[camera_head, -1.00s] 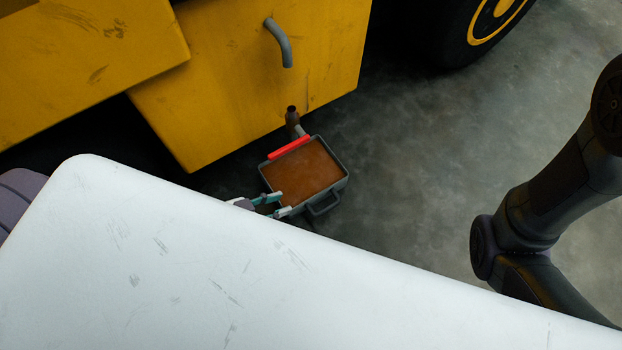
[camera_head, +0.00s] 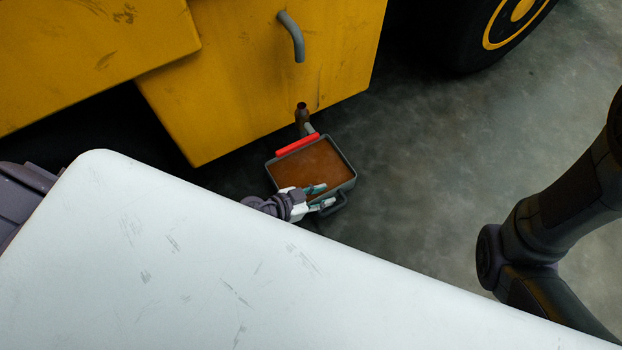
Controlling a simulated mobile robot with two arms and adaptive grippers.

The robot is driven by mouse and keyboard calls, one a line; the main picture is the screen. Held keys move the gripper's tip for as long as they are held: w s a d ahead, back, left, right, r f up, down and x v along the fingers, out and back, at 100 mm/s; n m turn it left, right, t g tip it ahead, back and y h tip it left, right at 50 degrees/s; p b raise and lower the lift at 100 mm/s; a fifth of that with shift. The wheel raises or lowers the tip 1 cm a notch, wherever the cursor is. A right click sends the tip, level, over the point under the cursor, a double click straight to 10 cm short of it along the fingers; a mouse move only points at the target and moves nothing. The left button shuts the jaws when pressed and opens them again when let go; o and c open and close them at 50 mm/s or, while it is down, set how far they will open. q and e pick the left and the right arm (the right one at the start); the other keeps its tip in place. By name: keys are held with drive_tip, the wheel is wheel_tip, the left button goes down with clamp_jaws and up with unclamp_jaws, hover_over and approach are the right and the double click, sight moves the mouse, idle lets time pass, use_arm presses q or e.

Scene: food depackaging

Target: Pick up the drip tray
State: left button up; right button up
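The drip tray (camera_head: 352,186) is a grey rectangular pan on the concrete floor, filled with brown liquid. It has a grey handle (camera_head: 338,206) on its near side and a red strip (camera_head: 297,145) along its far edge. My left gripper (camera_head: 319,197) is at the tray's near edge, beside the handle. Its two fingers are apart, one over the tray's inside and one outside near the handle. I cannot tell whether they touch the tray wall. Most of my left arm is hidden. My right arm shows at the right, but its gripper is out of view.
A yellow machine body (camera_head: 250,90) with a bent grey handle (camera_head: 292,36) stands behind the tray. A black wheel (camera_head: 480,40) is at upper right. The concrete floor (camera_head: 430,170) right of the tray is clear.

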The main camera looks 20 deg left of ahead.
use_arm(q)
drive_tip(key=shift+w+d+f, duration=0.3)
drive_tip(key=shift+w+d, duration=0.1)
drive_tip(key=shift+w, duration=0.15)
clamp_jaws()
drive_tip(key=shift+r, duration=0.1)
